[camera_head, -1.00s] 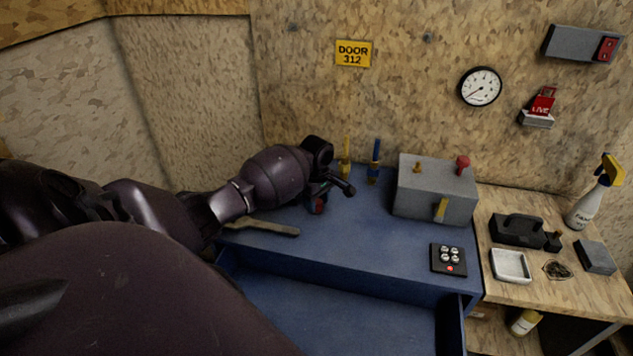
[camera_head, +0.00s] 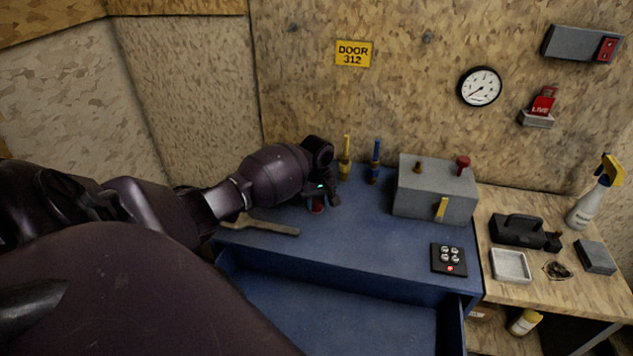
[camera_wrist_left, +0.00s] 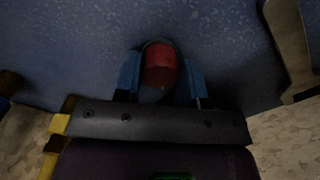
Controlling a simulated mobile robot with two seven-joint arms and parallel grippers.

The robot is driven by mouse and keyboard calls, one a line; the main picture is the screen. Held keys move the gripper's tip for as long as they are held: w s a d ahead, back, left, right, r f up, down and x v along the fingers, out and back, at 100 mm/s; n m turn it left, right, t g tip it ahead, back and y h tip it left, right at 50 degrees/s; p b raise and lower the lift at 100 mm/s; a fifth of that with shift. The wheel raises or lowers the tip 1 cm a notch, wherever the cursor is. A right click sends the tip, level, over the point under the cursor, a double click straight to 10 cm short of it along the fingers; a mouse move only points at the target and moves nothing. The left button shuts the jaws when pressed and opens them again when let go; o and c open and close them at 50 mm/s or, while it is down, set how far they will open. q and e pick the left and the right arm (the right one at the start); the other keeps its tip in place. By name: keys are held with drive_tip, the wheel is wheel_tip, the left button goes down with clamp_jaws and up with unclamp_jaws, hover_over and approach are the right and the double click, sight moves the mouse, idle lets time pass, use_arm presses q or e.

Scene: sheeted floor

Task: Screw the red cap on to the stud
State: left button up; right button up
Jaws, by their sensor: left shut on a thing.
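The red cap (camera_head: 318,204) is low over the blue bench top, between the fingers of my left gripper (camera_head: 317,200). In the left wrist view the cap (camera_wrist_left: 161,66) is a red round body with a blue finger on each side. My left gripper (camera_wrist_left: 160,80) is shut on it. I cannot see a stud beneath the cap; the cap and fingers hide what is there, so I cannot tell how the cap sits. My right gripper is not in view.
A yellow-handled tool (camera_head: 346,160) and a blue-handled tool (camera_head: 375,162) stand upright behind the gripper. A grey box (camera_head: 420,200) is to the right. A flat tan bar (camera_head: 265,227) lies in front. The middle of the blue top (camera_head: 370,235) is clear.

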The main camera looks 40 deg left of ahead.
use_arm(q)
drive_tip(key=m, duration=1.3)
drive_tip(key=o, duration=1.1)
drive_tip(key=shift+c, duration=0.8)
